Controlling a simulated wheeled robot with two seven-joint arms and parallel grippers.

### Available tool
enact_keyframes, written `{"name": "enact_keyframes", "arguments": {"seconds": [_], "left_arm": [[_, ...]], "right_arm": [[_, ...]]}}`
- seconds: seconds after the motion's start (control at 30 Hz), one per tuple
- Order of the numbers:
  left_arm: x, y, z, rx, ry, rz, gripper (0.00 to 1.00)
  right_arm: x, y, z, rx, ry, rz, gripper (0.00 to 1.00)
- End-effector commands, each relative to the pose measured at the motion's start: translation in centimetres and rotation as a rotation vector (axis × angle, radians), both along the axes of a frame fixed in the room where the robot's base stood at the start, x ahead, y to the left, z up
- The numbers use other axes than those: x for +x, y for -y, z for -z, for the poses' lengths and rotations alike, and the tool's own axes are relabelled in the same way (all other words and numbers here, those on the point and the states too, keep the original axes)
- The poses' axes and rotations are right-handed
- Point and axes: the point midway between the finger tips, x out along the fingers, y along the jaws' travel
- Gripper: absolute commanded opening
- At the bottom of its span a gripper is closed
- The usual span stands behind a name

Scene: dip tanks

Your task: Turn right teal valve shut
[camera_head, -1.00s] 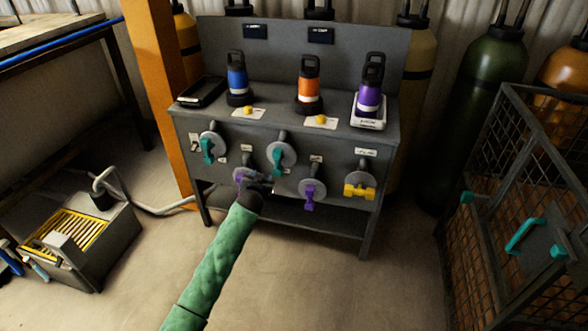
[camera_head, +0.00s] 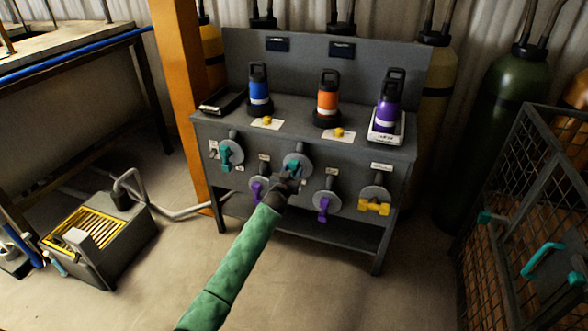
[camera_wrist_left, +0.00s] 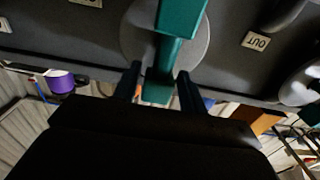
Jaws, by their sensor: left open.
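The right teal valve (camera_head: 293,163) is on the front of the grey bench, with its handle partly hidden by my left gripper (camera_head: 291,179). In the left wrist view the teal handle (camera_wrist_left: 180,20) stands out from a round grey plate. My left gripper (camera_wrist_left: 158,76) is open there, its two fingers on either side of the handle's end, with small gaps showing. The left teal valve (camera_head: 226,155) is to the left on the same panel. My right gripper is not in view.
Purple valves (camera_head: 257,190) (camera_head: 323,205) sit lower on the panel, and a yellow valve (camera_head: 374,207) is at its right. Blue (camera_head: 260,90), orange (camera_head: 327,97) and purple (camera_head: 387,105) bottles stand on top. A wire cage (camera_head: 520,220) is at the right.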

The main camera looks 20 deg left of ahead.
Motion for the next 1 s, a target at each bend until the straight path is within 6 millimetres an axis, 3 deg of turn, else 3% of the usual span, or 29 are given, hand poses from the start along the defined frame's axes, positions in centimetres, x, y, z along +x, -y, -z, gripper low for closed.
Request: {"name": "enact_keyframes", "arguments": {"seconds": [0.2,0.5,0.7,1.0], "left_arm": [[1.4,0.1,0.0,0.001,-0.001,0.000,0.42],[1.6,0.1,0.1,0.000,-0.001,0.000,0.42],[1.6,0.1,0.0,0.000,-0.001,0.000,0.08],[1.6,0.2,0.0,0.032,0.000,0.000,0.08]], "right_arm": [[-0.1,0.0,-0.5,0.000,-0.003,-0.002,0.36],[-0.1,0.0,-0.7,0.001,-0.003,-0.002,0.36],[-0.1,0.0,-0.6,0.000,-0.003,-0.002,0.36],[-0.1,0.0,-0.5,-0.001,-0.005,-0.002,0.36]]}}
